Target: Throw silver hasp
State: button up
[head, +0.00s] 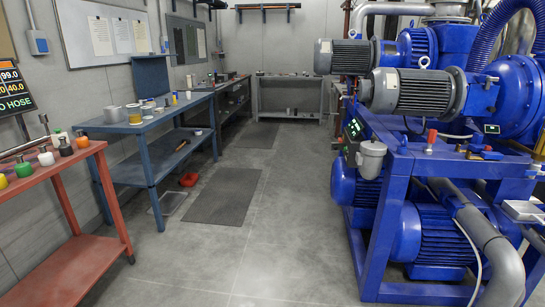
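I cannot make out a silver hasp for certain in the head view. A small silvery box-like part (522,210) sits at the right edge on the blue pump frame (400,165). I cannot tell whether a hasp is on it. My gripper is not in view.
Dark mats (225,195) and a red bowl (188,180) lie on the floor. The middle aisle is open.

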aim_at(336, 145)
jog(key=i+u, duration=0.2)
jog(key=i, duration=0.45)
jog(key=i+u, duration=0.2)
jog(key=i, duration=0.45)
jog(key=i+l+u, duration=0.2)
jog(key=i, duration=0.45)
jog(key=i+z, duration=0.3)
jog(key=i, duration=0.25)
jog(key=i+j+z, duration=0.1)
jog(key=i+z, duration=0.15)
jog(key=i, duration=0.25)
jog(key=i+j+z, duration=0.3)
jog(key=i, duration=0.25)
jog(key=i+l+z, duration=0.2)
jog(key=i, duration=0.35)
jog(key=j, duration=0.1)
